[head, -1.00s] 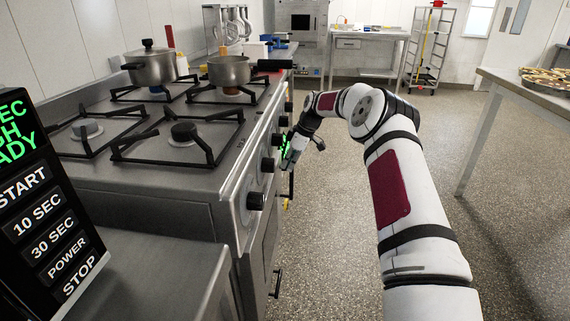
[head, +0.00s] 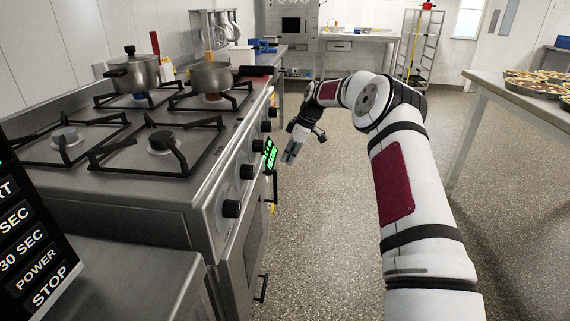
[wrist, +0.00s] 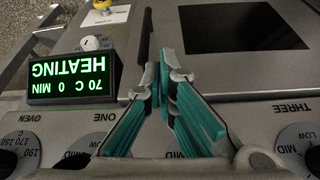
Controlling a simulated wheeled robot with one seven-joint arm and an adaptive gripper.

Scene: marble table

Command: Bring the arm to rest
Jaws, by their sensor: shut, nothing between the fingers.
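My arm (head: 395,180) reaches forward along the right side of the stove, bent at the elbow. My gripper (head: 290,158) hangs low in front of the stove's knob panel, a little to its right, and looks empty. In the wrist view my gripper (wrist: 157,65) shows two teal-padded fingers that come together at the tips with nothing between them. Behind them are the stove front, labelled knobs and a dark oven window (wrist: 243,27).
The stove (head: 120,205) stands close on the left, with two pots (head: 132,73) (head: 211,76) on its back burners. A green lit display (head: 270,152) reads HEATING in the wrist view (wrist: 70,77). A table with food (head: 490,82) stands right. Floor between is clear.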

